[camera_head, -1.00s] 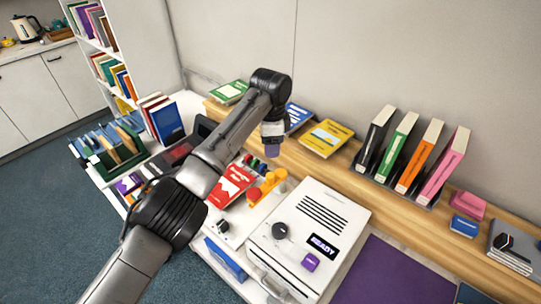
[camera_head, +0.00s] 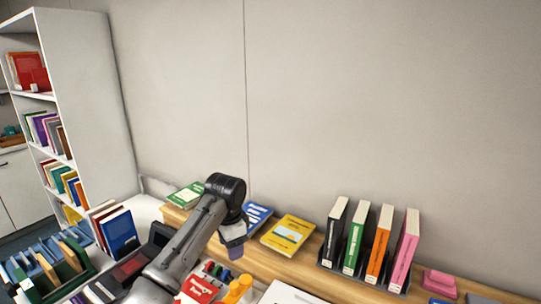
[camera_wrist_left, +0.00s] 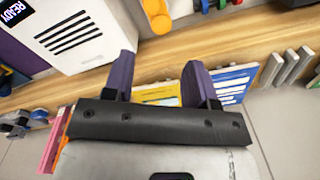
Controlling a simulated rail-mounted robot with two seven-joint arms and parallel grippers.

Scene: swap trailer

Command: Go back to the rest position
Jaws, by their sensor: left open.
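My left gripper (camera_head: 234,250) hangs at the end of my left arm, above the wooden shelf (camera_head: 262,262) and beside the blue book. In the left wrist view its two purple fingers (camera_wrist_left: 157,80) stand apart with nothing between them. Beyond the fingers, a yellow book (camera_wrist_left: 158,95) and a blue book (camera_wrist_left: 232,82) lie flat on the wood. In the head view the blue book (camera_head: 257,214) and yellow book (camera_head: 288,235) lie to the right of the gripper. My right gripper shows in neither view.
Upright black, green, orange and pink books (camera_head: 405,252) stand in a rack at right. A red book (camera_head: 200,290) lies below the gripper. A white machine (camera_wrist_left: 75,35) shows in the wrist view. A bookcase (camera_head: 88,120) stands at left. The wall above is bare.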

